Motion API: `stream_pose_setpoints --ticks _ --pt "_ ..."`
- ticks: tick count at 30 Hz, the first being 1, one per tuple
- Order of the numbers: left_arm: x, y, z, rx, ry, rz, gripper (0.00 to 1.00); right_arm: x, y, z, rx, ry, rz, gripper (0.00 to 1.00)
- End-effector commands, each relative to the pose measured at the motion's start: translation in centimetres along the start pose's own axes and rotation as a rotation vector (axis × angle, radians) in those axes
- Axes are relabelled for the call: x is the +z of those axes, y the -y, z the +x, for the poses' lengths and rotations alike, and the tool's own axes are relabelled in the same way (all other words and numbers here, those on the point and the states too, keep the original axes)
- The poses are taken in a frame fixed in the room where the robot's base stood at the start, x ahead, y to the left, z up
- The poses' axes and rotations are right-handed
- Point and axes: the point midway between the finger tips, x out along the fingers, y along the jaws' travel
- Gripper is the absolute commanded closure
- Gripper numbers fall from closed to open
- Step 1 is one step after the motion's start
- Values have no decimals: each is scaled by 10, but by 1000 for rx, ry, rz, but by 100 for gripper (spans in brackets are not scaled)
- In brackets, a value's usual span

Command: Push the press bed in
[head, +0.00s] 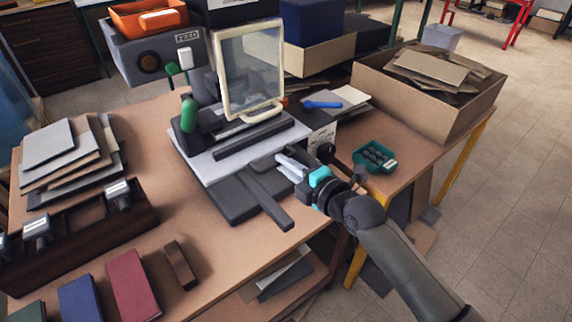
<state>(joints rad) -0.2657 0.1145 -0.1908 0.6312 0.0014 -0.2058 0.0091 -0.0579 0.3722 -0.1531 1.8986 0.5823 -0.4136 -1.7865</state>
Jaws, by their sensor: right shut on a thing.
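The press bed (226,203) is a dark flat plate that sticks out toward me from the light grey base (205,165) of the press. A long dark bar (268,203) lies across its front right side. The press (190,128) stands behind it, with a green-knobbed handle and a cream-framed clear panel (249,68) upright above the base. My right gripper (287,164) comes in from the lower right and is shut at the right edge of the press bed. The exact contact is small and partly hidden by its fingers. My left gripper is out of view.
A teal tray (389,163) of dark round pieces sits right of my gripper. A cardboard box (431,106) of scraps stands behind it. Board stacks (55,145), a dark tool rack (85,240) and coloured covers (131,285) fill the left. Bare tabletop lies left of the bed.

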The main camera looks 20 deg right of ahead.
Motion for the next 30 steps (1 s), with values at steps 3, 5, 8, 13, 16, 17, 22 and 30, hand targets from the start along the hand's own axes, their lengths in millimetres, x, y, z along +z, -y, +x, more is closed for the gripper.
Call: stream_pose_setpoints --ticks 3,5,8,13,16,17,22,30 --pt "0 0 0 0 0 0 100 0 1 0 -2 0 0 100" --pt "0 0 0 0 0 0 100 0 1 0 -2 0 0 100" --pt "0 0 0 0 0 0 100 0 1 0 -2 0 0 100" --pt "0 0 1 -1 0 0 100 0 -1 8 -1 0 -1 100" --pt "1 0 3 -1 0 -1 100 0 -4 21 1 -1 0 100" --pt "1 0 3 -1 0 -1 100 0 -4 25 0 -1 0 100" --pt "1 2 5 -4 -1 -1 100 0 -7 40 -1 -1 -1 100" --pt "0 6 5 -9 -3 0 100 0 -9 44 -1 -1 1 100"
